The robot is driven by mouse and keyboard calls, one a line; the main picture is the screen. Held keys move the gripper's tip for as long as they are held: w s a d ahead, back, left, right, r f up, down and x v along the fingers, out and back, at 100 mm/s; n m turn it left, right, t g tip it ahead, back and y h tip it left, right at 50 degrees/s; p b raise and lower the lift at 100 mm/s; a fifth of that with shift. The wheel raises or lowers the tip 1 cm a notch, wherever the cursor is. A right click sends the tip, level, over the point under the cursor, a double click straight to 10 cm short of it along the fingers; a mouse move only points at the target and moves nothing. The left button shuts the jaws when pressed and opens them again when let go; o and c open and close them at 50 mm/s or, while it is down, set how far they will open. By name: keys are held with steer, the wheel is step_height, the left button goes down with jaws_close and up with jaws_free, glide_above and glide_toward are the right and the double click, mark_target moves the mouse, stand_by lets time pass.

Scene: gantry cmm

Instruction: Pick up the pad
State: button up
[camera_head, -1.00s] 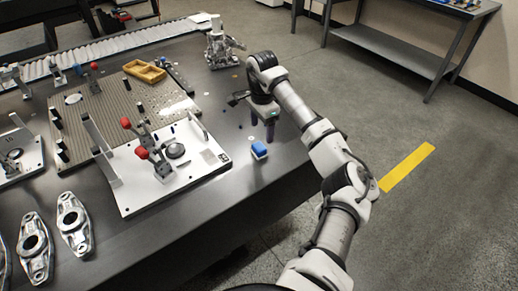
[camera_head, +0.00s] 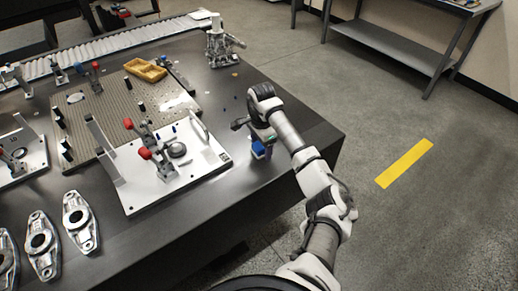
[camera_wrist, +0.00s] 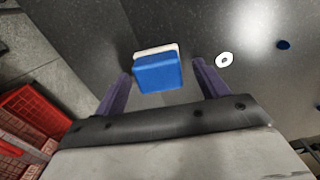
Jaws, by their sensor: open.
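The pad is a small blue block with a white layer, on the dark table (camera_head: 215,215) near its right edge. In the head view the pad (camera_head: 258,148) is partly hidden by my gripper (camera_head: 262,148), which is right over it. In the wrist view the pad (camera_wrist: 158,74) lies ahead, between the lines of the two purple fingers of my gripper (camera_wrist: 163,86). The fingers are apart, with a gap on each side of the pad. I cannot tell how far above the table the fingertips are.
A white fixture plate (camera_head: 205,165) with red-knobbed clamps stands left of the pad. A white washer (camera_wrist: 225,59) lies to the right in the wrist view. Several metal arms (camera_head: 80,220) lie at the front left. A red crate (camera_wrist: 35,115) is on the floor.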

steer(key=c, duration=1.1)
steer(key=shift+r, duration=0.1)
step_height(320, 180, up, 20)
steer(key=b, duration=0.3)
steer(key=shift+b, duration=0.35)
